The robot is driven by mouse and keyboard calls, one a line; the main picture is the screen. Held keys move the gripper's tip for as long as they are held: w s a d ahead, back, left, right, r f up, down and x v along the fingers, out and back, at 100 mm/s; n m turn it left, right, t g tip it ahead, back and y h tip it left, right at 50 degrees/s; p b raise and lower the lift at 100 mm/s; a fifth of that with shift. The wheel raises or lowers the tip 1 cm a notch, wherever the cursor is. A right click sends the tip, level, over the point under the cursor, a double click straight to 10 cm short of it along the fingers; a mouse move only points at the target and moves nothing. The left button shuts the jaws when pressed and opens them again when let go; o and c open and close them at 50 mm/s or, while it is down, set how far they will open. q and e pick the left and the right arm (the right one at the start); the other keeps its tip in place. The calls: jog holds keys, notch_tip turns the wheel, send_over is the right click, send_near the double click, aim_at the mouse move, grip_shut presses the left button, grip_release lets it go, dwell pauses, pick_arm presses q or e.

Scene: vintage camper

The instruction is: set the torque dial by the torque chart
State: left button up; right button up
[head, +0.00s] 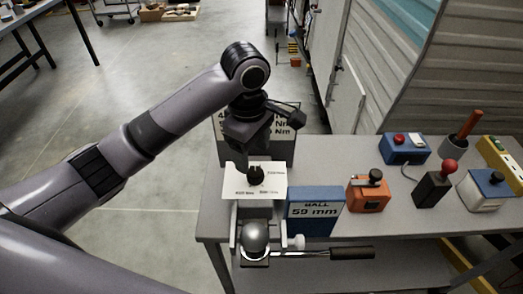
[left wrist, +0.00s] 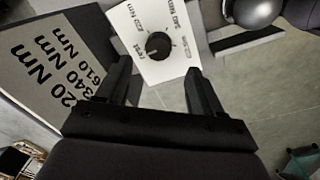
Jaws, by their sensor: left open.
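The torque dial is a black knob (head: 256,176) on a white plate (head: 275,190) at the bench's left end. In the left wrist view the knob (left wrist: 158,45) is ringed by "rest" and Nm labels; where its pointer stands is unclear. The torque chart (head: 293,121) is a grey board behind my left gripper, partly hidden. In the left wrist view the chart (left wrist: 50,75) shows large lines including 340 Nm and 610 Nm; its left side is cut off. My left gripper (head: 256,160) is open and empty, pointing down close to the knob, which shows between its fingers (left wrist: 158,68).
A grey ball (head: 256,236) on a mount stands in front of the plate. A blue "BALL 59 mm" sign (head: 314,212) stands to its right. An orange box (head: 369,194), a red-knobbed lever (head: 434,184) and a blue box (head: 404,149) stand farther right.

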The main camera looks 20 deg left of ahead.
aim_at(254, 172)
pick_arm(q)
jog(key=shift+w+d+f, duration=0.1)
jog(key=shift+w+f, duration=0.05)
jog(key=shift+w, duration=0.05)
jog(key=shift+f, duration=3.35)
jog(key=c, duration=1.1)
jog(key=shift+o, duration=0.2)
